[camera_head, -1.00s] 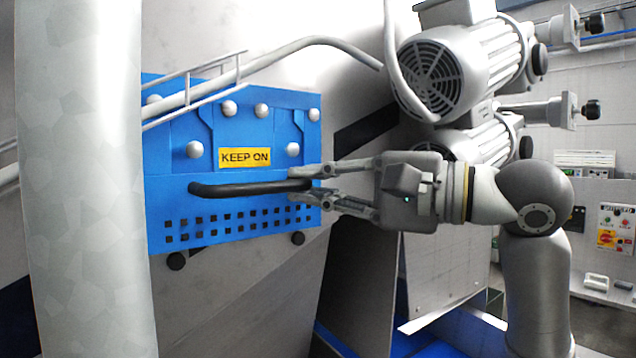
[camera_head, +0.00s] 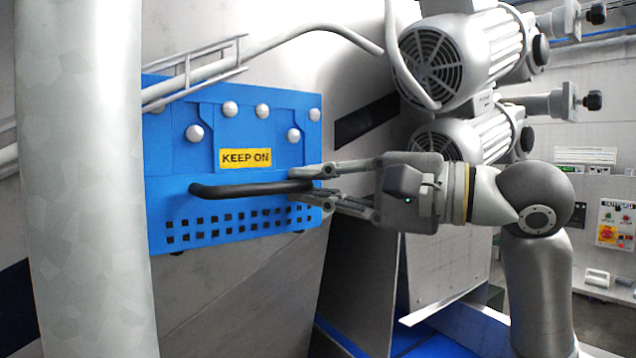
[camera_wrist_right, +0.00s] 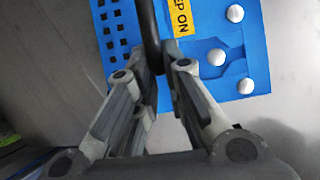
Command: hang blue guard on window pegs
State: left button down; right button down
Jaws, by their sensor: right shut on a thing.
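The blue guard (camera_head: 180,160) is an upright panel with a yellow "KEEP ON" label (camera_head: 245,157), a black bar handle (camera_head: 245,189) and rows of square holes. It lies against the grey machine wall. Two lower silver domes, at left (camera_head: 194,132) and right (camera_head: 293,135), show in front of its face by the slot outlines; I cannot tell how deep they sit. More domes line its top. My right gripper (camera_head: 305,185) is shut on the handle's right end. In the right wrist view the handle (camera_wrist_right: 151,40) runs between the fingers (camera_wrist_right: 155,75). My left gripper is not in view.
A thick pale column (camera_head: 85,180) hides the guard's left side. A pipe with rails (camera_head: 200,75) crosses its upper left corner. Two grey motors (camera_head: 435,60) stand above and behind my right arm. Bare wall lies below the guard.

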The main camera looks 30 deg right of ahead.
jog(key=shift+f+b, duration=0.45)
jog(key=shift+f, duration=0.2)
jog(key=shift+f, duration=0.1)
jog(key=shift+f+b, duration=0.7)
jog(key=shift+f, duration=0.05)
jog(key=shift+w, duration=0.1)
jog(key=c, duration=1.4)
grip_release()
jog(key=shift+c, duration=0.2)
jog(key=v, duration=1.2)
